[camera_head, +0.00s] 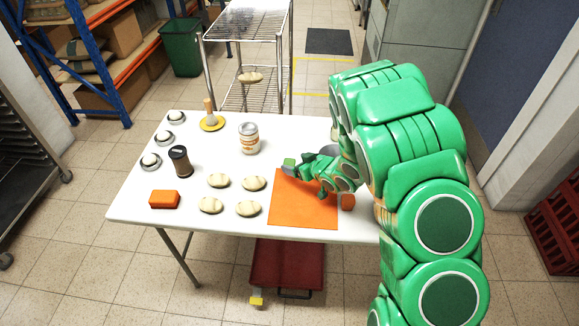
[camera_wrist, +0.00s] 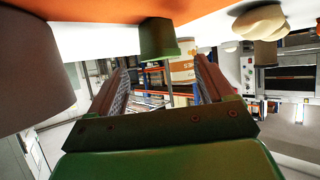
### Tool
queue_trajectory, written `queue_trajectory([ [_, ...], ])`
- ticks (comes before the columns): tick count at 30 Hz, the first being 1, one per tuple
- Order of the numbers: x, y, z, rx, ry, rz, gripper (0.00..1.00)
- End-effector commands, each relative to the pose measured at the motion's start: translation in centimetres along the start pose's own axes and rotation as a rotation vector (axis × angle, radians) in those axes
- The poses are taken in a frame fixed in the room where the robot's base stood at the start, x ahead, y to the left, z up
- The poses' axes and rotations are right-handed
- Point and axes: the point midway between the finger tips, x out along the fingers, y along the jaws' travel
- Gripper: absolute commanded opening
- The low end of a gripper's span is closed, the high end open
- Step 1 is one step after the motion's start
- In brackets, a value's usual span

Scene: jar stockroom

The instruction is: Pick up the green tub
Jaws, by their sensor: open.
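The green tub (camera_head: 289,162) is small and stands near the far left corner of the orange mat (camera_head: 305,208) on the white table. In the wrist view, which looks upside down, the tub (camera_wrist: 158,38) hangs from the top, ahead of and between the two finger tips. My gripper (camera_head: 294,172) is low over the mat, pointing left, right beside the tub and partly covering it. Its jaws (camera_wrist: 162,75) are open with nothing gripped. I cannot tell whether a finger touches the tub.
A grey tub (camera_head: 329,150) stands close behind my gripper. An orange block (camera_head: 347,201) is at the mat's right edge. A labelled jar (camera_head: 249,138), a dark-topped shaker (camera_head: 180,161) and several pale buns (camera_head: 254,183) stand left. Another orange block (camera_head: 164,199) lies front left.

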Motion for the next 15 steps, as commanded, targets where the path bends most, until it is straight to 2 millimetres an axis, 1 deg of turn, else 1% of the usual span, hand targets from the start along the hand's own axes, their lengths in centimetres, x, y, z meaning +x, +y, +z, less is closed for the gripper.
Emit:
queue_trajectory([
  [5,1.1,-0.2,0.5,0.001,-0.002,-0.002,0.82],
  [10,2.8,-0.2,0.8,0.002,-0.001,-0.001,0.82],
  [15,4.6,-0.2,0.7,0.000,0.002,-0.002,0.82],
])
